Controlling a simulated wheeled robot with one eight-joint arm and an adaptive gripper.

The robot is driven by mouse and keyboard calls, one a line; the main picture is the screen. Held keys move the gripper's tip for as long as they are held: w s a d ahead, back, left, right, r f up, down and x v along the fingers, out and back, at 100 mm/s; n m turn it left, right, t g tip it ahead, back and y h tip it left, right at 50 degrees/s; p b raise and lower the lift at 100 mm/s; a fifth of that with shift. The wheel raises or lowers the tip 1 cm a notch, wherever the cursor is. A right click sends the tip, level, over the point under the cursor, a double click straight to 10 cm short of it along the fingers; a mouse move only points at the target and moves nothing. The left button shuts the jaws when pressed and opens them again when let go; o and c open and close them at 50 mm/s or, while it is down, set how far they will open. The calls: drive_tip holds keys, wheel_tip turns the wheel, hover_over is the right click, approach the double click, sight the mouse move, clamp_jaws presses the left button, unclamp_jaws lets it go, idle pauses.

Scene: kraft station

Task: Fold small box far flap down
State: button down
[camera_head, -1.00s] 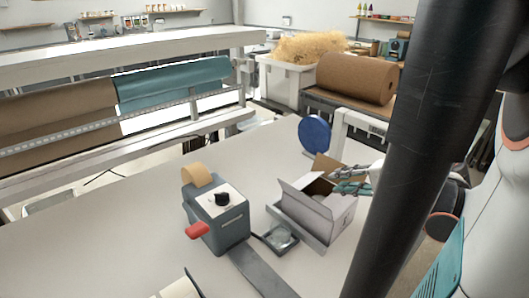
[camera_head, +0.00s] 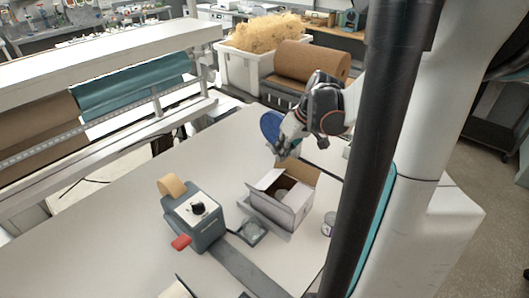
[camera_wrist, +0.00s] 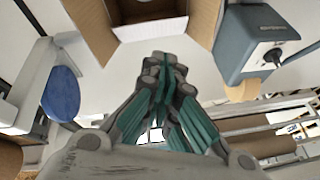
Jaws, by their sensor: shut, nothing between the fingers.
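The small box (camera_head: 296,213) stands open on the table, white outside and brown inside. Its far flap (camera_head: 294,166) stands up at the back and its left flap (camera_head: 266,180) leans up and outward. Something pale and rounded lies inside. My gripper (camera_head: 281,148) is shut and empty, just behind and above the far flap, apart from it as far as I can tell. In the wrist view my teal-fingered gripper (camera_wrist: 167,62) points at the box (camera_wrist: 150,31), whose brown flaps spread left (camera_wrist: 88,28) and right (camera_wrist: 203,20).
A grey tape dispenser (camera_head: 200,222) with a red handle stands left of the box. A small dark tray (camera_head: 250,232) lies between them. A blue disc (camera_head: 270,127) stands behind my gripper. A small jar (camera_head: 329,226) is right of the box.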

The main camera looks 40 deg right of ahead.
wheel_tip(320, 180, up, 4)
drive_tip(key=w+f+n+g+h+p, duration=0.1)
drive_tip(key=w+n+p, duration=0.1)
drive_tip(key=n+p, duration=0.1)
drive_tip(key=n, duration=0.1)
hover_over(269, 178)
drive_tip(key=shift+g, duration=0.3)
drive_tip(key=x, duration=0.3)
drive_tip(key=s+x, duration=0.1)
drive_tip(key=x, duration=0.5)
drive_tip(key=shift+s+d+f, duration=0.1)
drive_tip(key=shift+s+f, duration=0.15)
drive_tip(key=shift+s+d+f+b, duration=0.15)
drive_tip(key=shift+s+f, duration=0.2)
drive_tip(key=shift+f, duration=0.2)
drive_tip(key=shift+s+d+f+b, duration=0.15)
drive_tip(key=shift+s+f, duration=0.15)
drive_tip(key=shift+f, duration=0.2)
drive_tip(key=shift+s+f, duration=0.35)
drive_tip(key=shift+f, duration=0.25)
drive_tip(key=shift+s+f+t+b, duration=0.1)
drive_tip(key=shift+s+t+b, duration=0.25)
drive_tip(key=shift+b, duration=0.2)
drive_tip(key=shift+s+f+t+b, duration=0.1)
drive_tip(key=shift+f+t+b, duration=0.05)
drive_tip(key=shift+t+b, duration=0.25)
